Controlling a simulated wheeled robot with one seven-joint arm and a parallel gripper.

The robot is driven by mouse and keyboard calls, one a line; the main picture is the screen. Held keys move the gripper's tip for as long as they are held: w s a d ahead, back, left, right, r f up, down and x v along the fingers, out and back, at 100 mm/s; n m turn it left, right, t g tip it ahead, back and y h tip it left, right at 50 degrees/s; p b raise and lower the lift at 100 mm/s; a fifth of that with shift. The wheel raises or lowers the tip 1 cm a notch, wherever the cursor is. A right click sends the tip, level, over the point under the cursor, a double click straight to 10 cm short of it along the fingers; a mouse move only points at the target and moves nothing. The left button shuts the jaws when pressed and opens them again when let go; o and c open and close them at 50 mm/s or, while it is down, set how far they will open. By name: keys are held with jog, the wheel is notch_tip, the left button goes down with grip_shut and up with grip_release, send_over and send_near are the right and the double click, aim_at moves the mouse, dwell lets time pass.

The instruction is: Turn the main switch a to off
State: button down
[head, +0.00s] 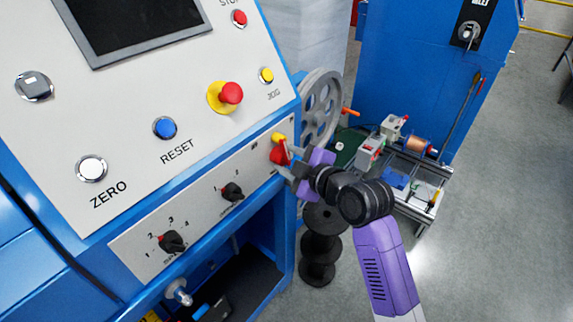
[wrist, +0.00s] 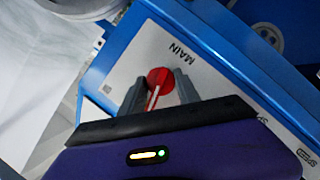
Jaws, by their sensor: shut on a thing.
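The main switch (wrist: 160,82) is a red round knob with a pale bar across it, set on the light panel beside the word MAIN in the wrist view. In the head view the red and yellow switch (head: 278,154) sits at the right end of the lower panel. My gripper (head: 284,157) reaches it from the right. In the wrist view my gripper (wrist: 157,92) has one finger on each side of the knob and is shut on it. The finger contact is partly hidden in the head view. I cannot read any on or off marks.
Two black selector knobs, one nearer (head: 232,191) and one farther left (head: 171,241), sit on the same lower panel. A red emergency button (head: 231,93) juts out above. A grey pulley wheel (head: 320,108) and black spools (head: 320,245) stand close to my arm. Grey floor is open at right.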

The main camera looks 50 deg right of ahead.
jog(key=shift+f+n+b, duration=0.15)
jog(key=shift+n+b, duration=0.25)
jog(key=shift+h, duration=0.3)
jog(key=c, duration=0.9)
grip_release()
jog(key=shift+v, duration=3.95)
